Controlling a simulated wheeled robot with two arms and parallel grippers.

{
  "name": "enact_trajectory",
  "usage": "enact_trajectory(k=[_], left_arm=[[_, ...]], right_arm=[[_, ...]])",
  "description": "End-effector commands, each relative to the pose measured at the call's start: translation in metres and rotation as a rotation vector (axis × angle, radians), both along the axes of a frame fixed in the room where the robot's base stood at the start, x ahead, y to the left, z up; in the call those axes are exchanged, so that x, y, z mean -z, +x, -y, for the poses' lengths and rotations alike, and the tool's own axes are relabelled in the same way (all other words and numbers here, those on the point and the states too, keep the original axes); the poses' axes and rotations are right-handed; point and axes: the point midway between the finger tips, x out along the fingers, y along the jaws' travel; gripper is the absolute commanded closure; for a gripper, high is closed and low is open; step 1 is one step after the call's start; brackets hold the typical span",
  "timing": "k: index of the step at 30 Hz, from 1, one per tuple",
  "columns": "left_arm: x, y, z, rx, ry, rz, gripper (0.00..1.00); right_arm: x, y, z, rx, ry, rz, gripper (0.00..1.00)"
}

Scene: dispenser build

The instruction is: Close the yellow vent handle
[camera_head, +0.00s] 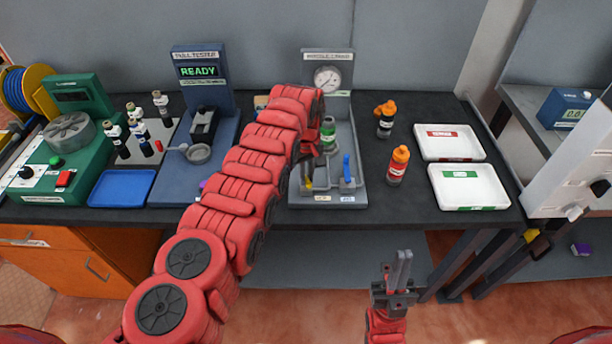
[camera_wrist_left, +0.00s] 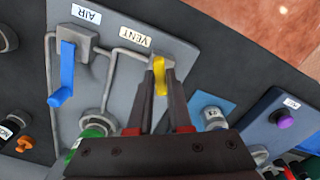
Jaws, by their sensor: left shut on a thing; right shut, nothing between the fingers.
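The yellow vent handle (camera_wrist_left: 159,77) sits on its valve beside the VENT label (camera_wrist_left: 136,35) in the left wrist view. My left gripper (camera_wrist_left: 162,84) is shut on it, with one finger on each side. In the head view a little of the yellow handle (camera_head: 308,184) shows below my left gripper (camera_head: 308,160), on the gauge station (camera_head: 328,200); my red arm hides part of that station. My right gripper (camera_head: 402,268) is shut and empty in front of the bench.
The blue AIR handle (camera_wrist_left: 67,72) is beside the vent valve. A green-banded bottle (camera_head: 328,132) stands in the station under the gauge (camera_head: 327,79). Orange-topped bottles (camera_head: 398,166) and white trays (camera_head: 468,187) are to the right. A blue tester (camera_head: 203,125) is to the left.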

Motion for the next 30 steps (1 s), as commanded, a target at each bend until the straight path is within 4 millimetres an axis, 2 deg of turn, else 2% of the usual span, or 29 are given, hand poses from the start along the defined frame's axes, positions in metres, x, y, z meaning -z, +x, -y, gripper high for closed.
enact_trajectory(k=[18,30], left_arm=[[0.002,0.002,0.0,0.394,0.0,0.005,1.0],[-0.001,0.002,-0.001,0.502,0.0,0.005,1.0]], right_arm=[[0.037,0.0,0.0,0.0,0.0,0.0,1.0],[0.047,0.0,0.0,0.0,0.0,0.0,1.0]])
